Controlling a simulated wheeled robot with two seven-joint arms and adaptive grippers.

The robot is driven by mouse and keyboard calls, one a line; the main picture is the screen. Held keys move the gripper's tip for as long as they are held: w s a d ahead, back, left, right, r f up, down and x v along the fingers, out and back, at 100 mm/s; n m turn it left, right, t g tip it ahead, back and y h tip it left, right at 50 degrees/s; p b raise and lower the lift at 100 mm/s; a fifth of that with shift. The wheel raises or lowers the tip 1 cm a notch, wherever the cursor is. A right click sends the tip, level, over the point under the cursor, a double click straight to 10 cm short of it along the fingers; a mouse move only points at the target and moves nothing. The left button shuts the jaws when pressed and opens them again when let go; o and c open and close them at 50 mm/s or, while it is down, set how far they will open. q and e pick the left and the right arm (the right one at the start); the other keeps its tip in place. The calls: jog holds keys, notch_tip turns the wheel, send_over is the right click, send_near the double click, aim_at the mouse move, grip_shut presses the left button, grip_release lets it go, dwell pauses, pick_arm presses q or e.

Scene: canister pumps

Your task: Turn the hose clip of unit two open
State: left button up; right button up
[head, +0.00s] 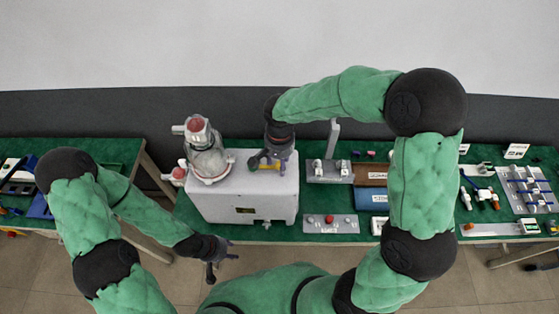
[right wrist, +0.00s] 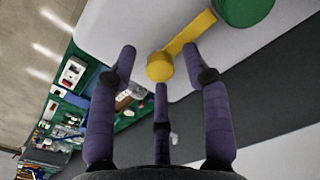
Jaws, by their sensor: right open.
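A white pump box (head: 222,203) stands on the green bench, with a clear canister (head: 208,163) with a red cap on its top left. A yellow lever (head: 266,165) is on the box's top right; in the right wrist view the lever (right wrist: 188,34) has a round end. My right gripper (head: 270,158) is over it from above. In the right wrist view my right gripper (right wrist: 160,75) is open, its purple fingers spread around the round end; contact is unclear. My left gripper (head: 218,259) is open and empty in front of the box. No unit number is readable.
A green round part (right wrist: 244,8) lies beside the lever. A red-buttoned panel (head: 330,223), a grey fixture (head: 329,170) and brown and blue boxes (head: 371,186) stand right of the pump. A smaller red-capped part (head: 178,174) is at its left. A dark wall band runs behind the bench.

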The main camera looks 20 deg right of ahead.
grip_shut()
jog(key=shift+n, duration=0.3)
jog(key=n, duration=0.3)
jog(key=shift+n, duration=0.4)
jog(key=n, duration=0.4)
jog(key=shift+n, duration=0.3)
jog(key=n+p, duration=0.1)
jog(key=n, duration=0.3)
jog(key=shift+n+p, duration=0.55)
jog(key=shift+n, duration=1.85)
